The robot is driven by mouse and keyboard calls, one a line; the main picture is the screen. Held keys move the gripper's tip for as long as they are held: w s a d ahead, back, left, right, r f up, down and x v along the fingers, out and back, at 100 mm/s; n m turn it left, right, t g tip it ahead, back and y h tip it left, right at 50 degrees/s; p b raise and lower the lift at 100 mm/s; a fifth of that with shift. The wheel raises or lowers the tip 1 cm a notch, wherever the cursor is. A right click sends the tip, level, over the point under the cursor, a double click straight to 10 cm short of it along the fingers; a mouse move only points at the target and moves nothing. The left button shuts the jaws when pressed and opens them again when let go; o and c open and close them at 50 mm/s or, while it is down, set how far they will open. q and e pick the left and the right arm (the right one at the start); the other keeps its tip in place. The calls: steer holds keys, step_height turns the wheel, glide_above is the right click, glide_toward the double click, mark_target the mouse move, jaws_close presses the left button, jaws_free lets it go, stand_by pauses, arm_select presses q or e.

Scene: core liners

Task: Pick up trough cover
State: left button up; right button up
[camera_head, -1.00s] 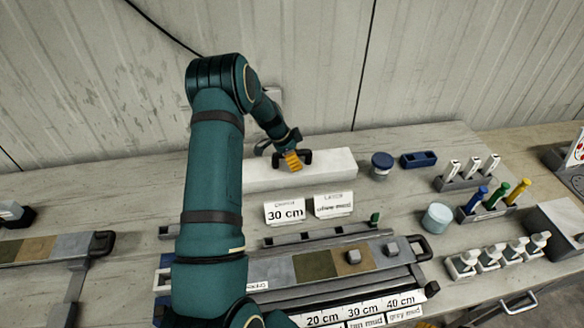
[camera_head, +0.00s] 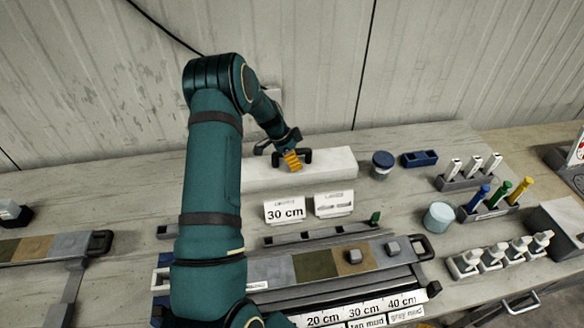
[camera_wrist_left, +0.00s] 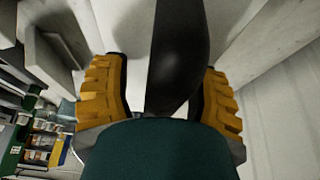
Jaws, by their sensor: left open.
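The trough cover (camera_head: 330,166) is a long white block lying at the back of the bench in the head view, with a black handle (camera_head: 306,156) on top. My left gripper (camera_head: 291,160) has yellow fingers and is at the left part of this handle. In the left wrist view, the open fingers stand on either side of the black handle (camera_wrist_left: 178,55), with gaps visible. Part of the handle and cover is hidden behind my gripper. My right gripper is not in view.
In front of the cover stand a 30 cm card (camera_head: 285,211) and another white card (camera_head: 333,204). A core tray (camera_head: 315,264) with sample blocks lies nearer. A blue-lidded jar (camera_head: 382,165) and blue block (camera_head: 419,158) stand to the right. A wall is behind.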

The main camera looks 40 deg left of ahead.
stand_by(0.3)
arm_select(q)
jaws_close()
stand_by(0.3)
